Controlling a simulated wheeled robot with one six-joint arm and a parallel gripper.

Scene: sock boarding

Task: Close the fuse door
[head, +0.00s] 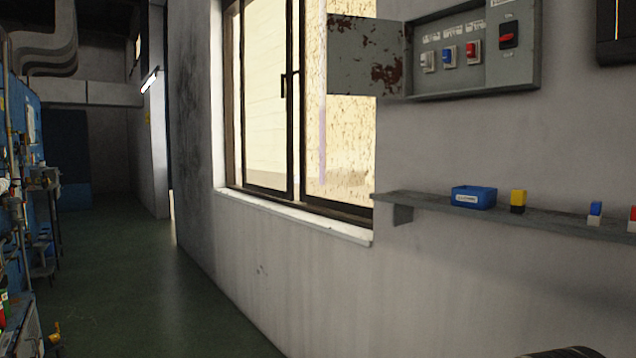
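The grey fuse box (530,72) is mounted on the wall at the upper right; its top is cut off by the picture edge. Its fuse door (350,62), grey with rust patches, stands open, swung out to the left from the box's left side and overlapping the window. Inside are a grey-white fuse (428,62), a blue fuse (449,55) and a red fuse (473,51) in a row. A red switch (508,38) sits to their right. My gripper cannot be made out in the head view.
A wall shelf (450,207) below the box holds a blue bin (473,197), a yellow-and-black block (518,201) and a blue-and-white block (595,212). A window (265,100) lies left of the box. Green floor (150,290) is open at left, beside cluttered blue equipment (25,120).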

